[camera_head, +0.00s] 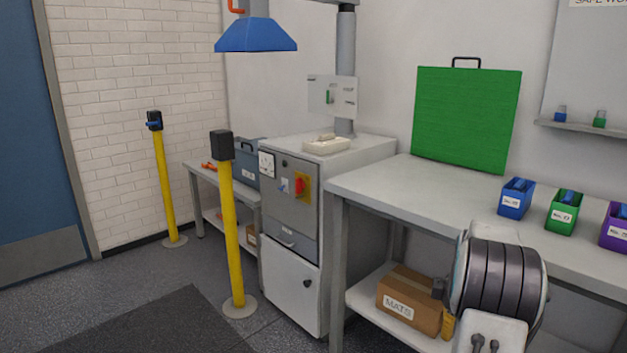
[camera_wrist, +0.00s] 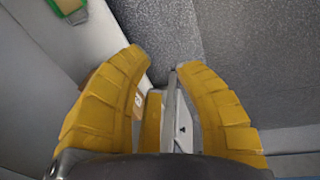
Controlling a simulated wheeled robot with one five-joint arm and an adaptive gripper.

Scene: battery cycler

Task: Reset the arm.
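My gripper (camera_wrist: 164,63) shows in the wrist view as two curved, ribbed yellow fingers. Their tips stand apart, and I see nothing held between them. A yellow strip (camera_wrist: 152,120) and a grey metal edge show in the gap; I cannot tell what the strip belongs to. Beyond the tips are grey floor and a pale surface. In the head view, part of my arm is at the lower right, in front of the workbench (camera_head: 400,190). A small yellow piece beside it may be a finger, but most of the gripper is hidden there.
The bench carries a green panel (camera_head: 466,120) and blue (camera_head: 515,200), green (camera_head: 562,213) and purple (camera_head: 616,228) bins. A MATS box (camera_head: 408,300) is on its lower shelf. A grey cabinet (camera_head: 291,285) and yellow posts (camera_head: 231,235) stand left. Floor is open at lower left.

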